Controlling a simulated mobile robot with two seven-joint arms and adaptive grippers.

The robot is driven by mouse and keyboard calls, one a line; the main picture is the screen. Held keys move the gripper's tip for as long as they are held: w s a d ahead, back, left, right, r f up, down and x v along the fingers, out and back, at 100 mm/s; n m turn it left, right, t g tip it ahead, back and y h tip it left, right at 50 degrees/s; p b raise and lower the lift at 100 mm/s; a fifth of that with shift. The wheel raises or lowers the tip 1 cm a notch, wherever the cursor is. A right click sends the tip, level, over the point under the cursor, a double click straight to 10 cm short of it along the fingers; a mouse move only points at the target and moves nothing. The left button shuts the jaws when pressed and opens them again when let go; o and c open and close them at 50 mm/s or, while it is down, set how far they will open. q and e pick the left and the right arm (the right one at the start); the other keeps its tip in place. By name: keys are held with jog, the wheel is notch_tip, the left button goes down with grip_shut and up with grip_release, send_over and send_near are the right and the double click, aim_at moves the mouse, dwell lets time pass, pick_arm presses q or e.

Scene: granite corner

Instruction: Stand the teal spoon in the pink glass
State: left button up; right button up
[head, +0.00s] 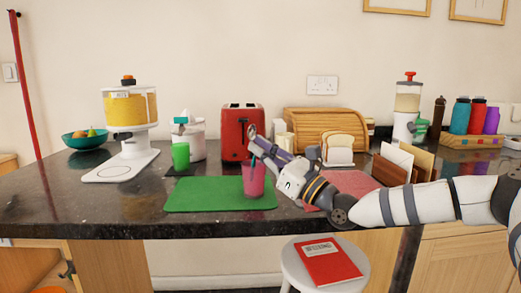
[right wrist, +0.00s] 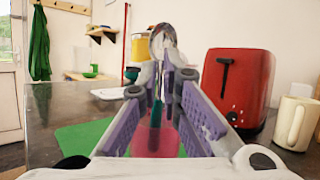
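The pink glass (head: 254,183) stands upright on the green mat (head: 205,194), and its pink side shows between my fingers in the right wrist view (right wrist: 160,143). The teal spoon has its shiny bowl (head: 252,131) up. Its teal handle (right wrist: 155,114) runs down into the glass area; whether it touches the bottom is hidden. My right gripper (head: 264,148) is just above the glass rim, its fingertips (right wrist: 165,82) closed in around the spoon below the bowl. My left gripper is not in view.
A red toaster (head: 242,133) stands behind the glass. A green cup (head: 180,156) is left of it. A cream mug (right wrist: 294,122), a toast rack with bread (head: 338,146) and a letter holder (head: 403,160) are close by. The mat's left half is clear.

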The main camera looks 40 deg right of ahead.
jog(key=o, duration=0.3)
jog(key=v, duration=1.2)
jog(key=shift+r, duration=0.1)
